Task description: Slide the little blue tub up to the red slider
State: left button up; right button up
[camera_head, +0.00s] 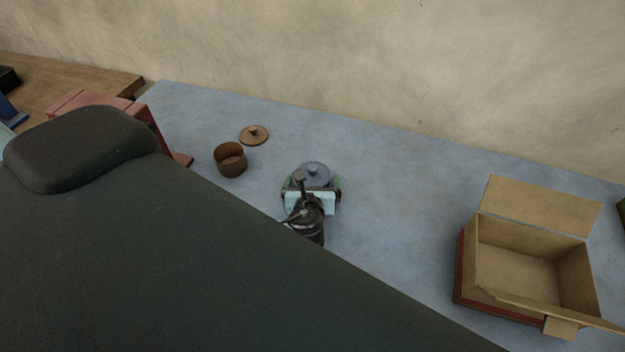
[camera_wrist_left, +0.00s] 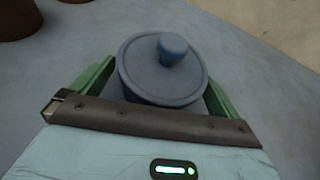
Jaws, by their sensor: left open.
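The little blue tub (camera_head: 314,169) stands upright on the blue-grey table, with a round knobbed lid on it. It also shows in the left wrist view (camera_wrist_left: 163,72). My left gripper (camera_head: 312,185) is open, with one green finger on each side of the tub. I cannot tell whether the fingers touch it. A red block-like thing (camera_head: 88,98) stands at the left end of the table, partly hidden by a large dark shape in front. I cannot tell whether it is the red slider. My right gripper is not in view.
A brown pot (camera_head: 230,160) and a brown knobbed lid (camera_head: 254,135) lie left of the tub, towards the red thing. An open cardboard-coloured box (camera_head: 466,265) stands at the right. The table (camera_head: 400,170) between tub and box is clear. A wall runs behind.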

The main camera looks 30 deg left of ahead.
pick_arm(q)
jog(key=c, duration=1.1)
jog(key=shift+o, duration=0.2)
jog(key=shift+s+a+p, duration=0.2)
jog(key=shift+s+p, duration=0.05)
jog(key=shift+s, duration=0.45)
jog(key=shift+s+a+p, duration=0.2)
jog(key=shift+s, duration=0.5)
jog(key=shift+s+a, duration=0.2)
jog(key=shift+s, duration=0.5)
jog(key=shift+s+a, duration=0.25)
jog(key=shift+s, duration=0.4)
jog(key=shift+s+a, duration=0.2)
jog(key=shift+s, duration=0.5)
jog(key=shift+s+a, duration=0.25)
jog(key=shift+s, duration=0.6)
jog(key=shift+s+a, duration=0.25)
jog(key=shift+s, duration=0.6)
jog(key=shift+s+a, duration=0.55)
jog(key=shift+s, duration=1.2)
jog(key=shift+s+a, duration=0.55)
jog(key=shift+s, duration=1.2)
jog(key=shift+s+a, duration=0.55)
jog(key=shift+s, duration=1.2)
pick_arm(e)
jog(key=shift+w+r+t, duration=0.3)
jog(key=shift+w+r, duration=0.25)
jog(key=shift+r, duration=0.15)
